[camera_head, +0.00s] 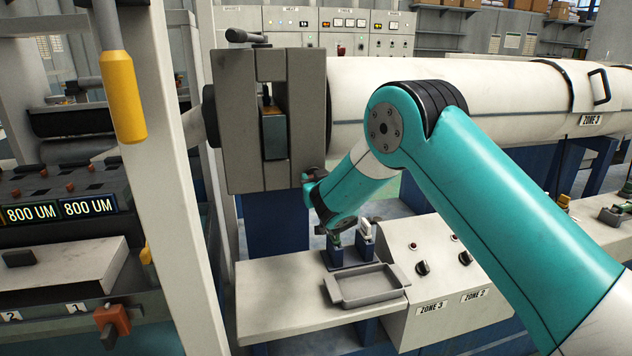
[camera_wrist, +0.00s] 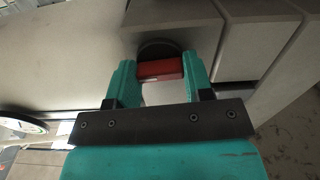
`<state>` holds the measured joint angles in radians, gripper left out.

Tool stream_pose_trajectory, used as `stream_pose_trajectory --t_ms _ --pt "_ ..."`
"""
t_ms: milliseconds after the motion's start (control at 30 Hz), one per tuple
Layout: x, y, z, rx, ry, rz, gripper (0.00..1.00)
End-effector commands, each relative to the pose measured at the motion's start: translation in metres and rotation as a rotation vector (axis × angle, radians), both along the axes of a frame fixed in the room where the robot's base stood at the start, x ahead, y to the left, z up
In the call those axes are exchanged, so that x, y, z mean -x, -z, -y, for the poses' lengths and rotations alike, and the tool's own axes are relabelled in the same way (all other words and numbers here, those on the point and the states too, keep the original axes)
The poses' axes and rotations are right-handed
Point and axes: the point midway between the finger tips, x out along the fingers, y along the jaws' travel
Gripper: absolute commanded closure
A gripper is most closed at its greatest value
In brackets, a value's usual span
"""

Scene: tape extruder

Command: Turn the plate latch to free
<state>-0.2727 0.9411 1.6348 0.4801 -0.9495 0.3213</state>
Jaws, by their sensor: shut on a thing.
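In the wrist view, a red bar (camera_wrist: 161,68), which looks like the plate latch, sits in front of a dark round hub on a grey face. It lies roughly level across the picture, tilted slightly. My gripper (camera_wrist: 158,74) has its two teal fingers on either end of the bar, shut on it. In the head view, my wrist is beside the lower right of the grey die head (camera_head: 232,120). The fingers and the latch cannot be made out there. A plate-like block (camera_head: 274,138) shows in the die head's slot.
The white barrel (camera_head: 475,95) runs right from the die head, behind my arm. Below are a grey tray (camera_head: 366,287) on a ledge and a control box (camera_head: 440,275) with knobs. A pale post (camera_head: 175,150) and a yellow handle (camera_head: 122,95) stand at the left.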

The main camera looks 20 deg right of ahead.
Motion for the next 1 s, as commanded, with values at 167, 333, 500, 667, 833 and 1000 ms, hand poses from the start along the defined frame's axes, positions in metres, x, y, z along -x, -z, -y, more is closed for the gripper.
stream_pose_trajectory --t_ms 167,333,500,667,833,1000 --pt "-0.0001 0.0010 -0.0001 0.120 0.000 0.001 0.77" --pt "-0.0001 0.0011 -0.0001 0.275 0.000 0.000 0.77" --pt "-0.0001 0.0007 -0.0001 0.437 0.000 0.000 0.77" --pt "-0.0001 0.0000 -0.0002 0.589 0.000 0.001 0.77" --pt "-0.0001 -0.0005 -0.0002 0.750 0.000 0.001 0.77" --pt "-0.0001 -0.0008 -0.0004 0.912 0.000 0.000 0.77"
